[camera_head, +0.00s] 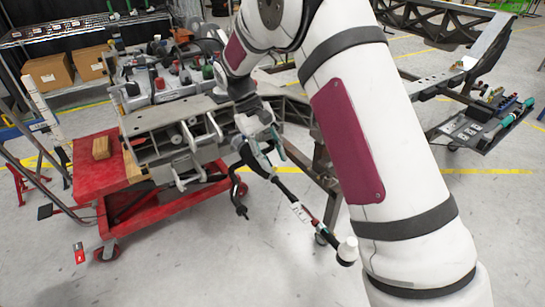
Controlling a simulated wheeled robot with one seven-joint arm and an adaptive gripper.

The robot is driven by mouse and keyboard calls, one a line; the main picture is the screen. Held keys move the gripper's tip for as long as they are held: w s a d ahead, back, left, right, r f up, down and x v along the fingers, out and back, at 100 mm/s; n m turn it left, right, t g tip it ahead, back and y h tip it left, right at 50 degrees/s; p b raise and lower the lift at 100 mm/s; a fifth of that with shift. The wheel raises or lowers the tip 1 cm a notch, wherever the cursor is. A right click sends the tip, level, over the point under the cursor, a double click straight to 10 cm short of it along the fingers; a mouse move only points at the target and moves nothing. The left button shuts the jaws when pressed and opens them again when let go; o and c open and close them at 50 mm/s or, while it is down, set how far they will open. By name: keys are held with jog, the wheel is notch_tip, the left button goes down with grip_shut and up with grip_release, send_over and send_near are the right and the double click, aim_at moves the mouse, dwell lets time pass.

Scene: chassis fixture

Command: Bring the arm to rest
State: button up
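My white arm with dark red panels reaches from the lower right up over the scene, then bends down at the upper left of centre. Its end, my gripper (259,143), is over the near end of the grey chassis frame (172,128). The gripper is small and dark against the parts behind it, and I cannot tell whether its fingers are open or shut. A black rod (302,212) with a pale label and a white end slants down to the right from just below the gripper. I cannot tell whether it is held or belongs to the chassis.
A red wheeled cart (140,215) stands under the chassis, with a wooden block (101,148) on it. Cardboard boxes (48,72) sit on a rack at the back left. A dark tool tray (483,123) is at the right. The grey floor in front is mostly clear.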

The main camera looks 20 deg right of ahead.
jog(key=s+d+r+m+t+y, duration=0.2)
jog(key=s+d+r, duration=0.1)
jog(key=s+r, duration=1.3)
jog(key=s+m+t+y, duration=0.15)
jog(key=s+t, duration=0.25)
jog(key=s, duration=1.6)
notch_tip(320, 180, up, 14)
jog(key=t+p, duration=0.2)
jog(key=p, duration=1.1)
jog(key=shift+d+r+p, duration=0.2)
jog(key=shift+d+p, duration=0.1)
jog(key=shift+d, duration=0.1)
